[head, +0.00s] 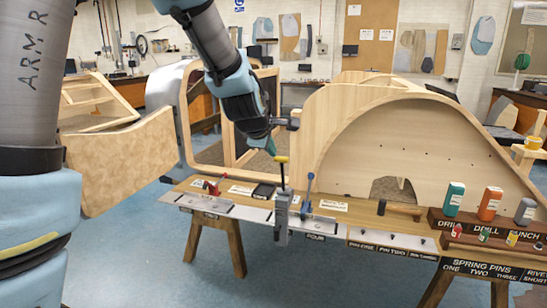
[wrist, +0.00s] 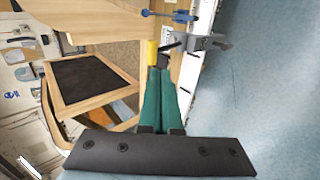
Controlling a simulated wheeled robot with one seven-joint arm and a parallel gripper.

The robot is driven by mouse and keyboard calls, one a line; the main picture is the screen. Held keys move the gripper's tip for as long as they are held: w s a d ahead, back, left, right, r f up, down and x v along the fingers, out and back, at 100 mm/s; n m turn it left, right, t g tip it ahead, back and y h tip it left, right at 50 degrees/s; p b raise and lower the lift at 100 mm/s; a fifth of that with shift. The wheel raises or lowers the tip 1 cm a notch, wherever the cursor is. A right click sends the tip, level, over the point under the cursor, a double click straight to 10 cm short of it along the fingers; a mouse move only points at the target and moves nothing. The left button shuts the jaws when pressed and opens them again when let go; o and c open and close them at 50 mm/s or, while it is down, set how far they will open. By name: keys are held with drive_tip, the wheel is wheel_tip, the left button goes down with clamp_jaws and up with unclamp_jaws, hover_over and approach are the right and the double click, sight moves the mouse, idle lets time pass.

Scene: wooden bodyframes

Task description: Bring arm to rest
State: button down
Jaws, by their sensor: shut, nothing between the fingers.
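My gripper (head: 272,150) hangs at the end of my arm, above the front edge of the workbench (head: 330,208). Its teal fingers (wrist: 160,72) lie together in the wrist view, shut with nothing between them. A yellow-topped tool (head: 281,160) stands upright just below the fingertips, at a grey metal clamp (head: 282,215) on the bench's front edge. In the wrist view the yellow top (wrist: 153,52) appears just beyond the fingertips; I cannot tell whether they touch.
A blue-handled tool (head: 308,185) stands right of the clamp. The wooden bodyframe (head: 400,130) rises behind the bench. Teal, orange and grey bottles (head: 489,204) stand at the right. A curved wooden panel (head: 120,165) is at the left. Blue floor (head: 150,265) is open in front.

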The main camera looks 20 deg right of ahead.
drive_tip(key=r+p+v, duration=0.1)
drive_tip(key=v, duration=0.3)
drive_tip(key=a+f+m+g+y, duration=0.1)
drive_tip(key=a+f+m+y, duration=0.2)
drive_tip(key=a, duration=0.7)
drive_tip(key=a+f+m+g+y, duration=0.15)
drive_tip(key=a+f, duration=0.35)
drive_tip(key=a, duration=0.5)
drive_tip(key=s+a+f+m+g+y, duration=0.1)
drive_tip(key=s+a+f+m, duration=0.1)
drive_tip(key=a, duration=0.5)
drive_tip(key=s+a+f+m+g, duration=0.1)
drive_tip(key=s+a+f+m, duration=0.1)
drive_tip(key=s+a+m, duration=0.2)
drive_tip(key=s+a, duration=0.3)
drive_tip(key=shift+a+f+g+y, duration=0.25)
drive_tip(key=shift+a+g+y, duration=0.1)
